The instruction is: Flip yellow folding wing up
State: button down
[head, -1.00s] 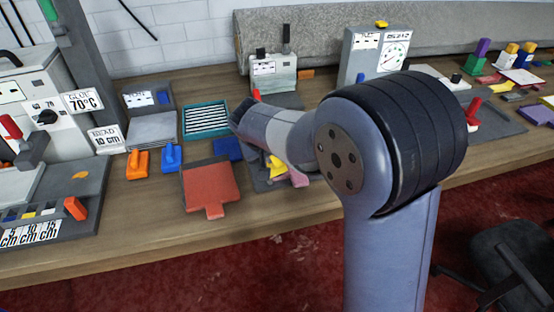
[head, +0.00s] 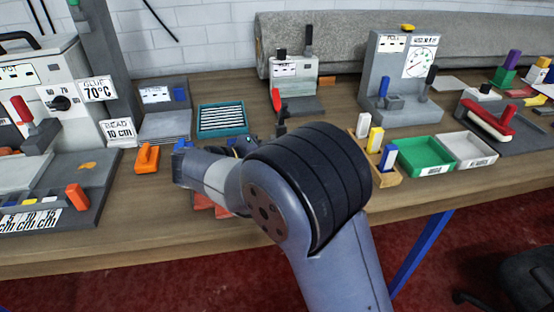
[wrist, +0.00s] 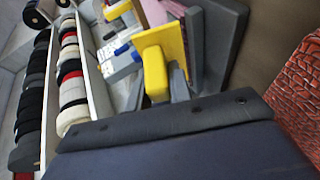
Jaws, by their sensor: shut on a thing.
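The yellow folding wing (wrist: 168,42) shows in the wrist view as a tilted yellow plate with a thick yellow tab. My gripper (wrist: 157,86) is at this tab and appears shut on it, with grey finger parts on both sides. The fingertips are partly hidden by the dark gripper body. A pink piece (wrist: 155,12) and a grey upright plate (wrist: 194,45) are close behind and beside the wing. In the head view my arm covers the wing and the gripper.
An orange clamp (head: 147,158) and a teal ribbed tray (head: 221,119) are left of and behind my arm. A green bin (head: 425,155), a white bin (head: 466,151) and a wooden holder (head: 383,170) stand right. A grey gauge machine (head: 388,70) stands behind. Spools (wrist: 72,90) fill the wrist view's left.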

jog(key=shift+a+f+h, duration=0.2)
jog(key=shift+h, duration=0.3)
jog(key=shift+s+n+b, duration=0.1)
jog(key=shift+n+b, duration=0.2)
jog(key=c, duration=1.3)
grip_release()
jog(key=shift+a, duration=0.1)
jog(key=v, duration=1)
jog(key=shift+s+a+f, duration=0.1)
jog(key=shift+s+a, duration=0.1)
jog(key=shift+s, duration=0.15)
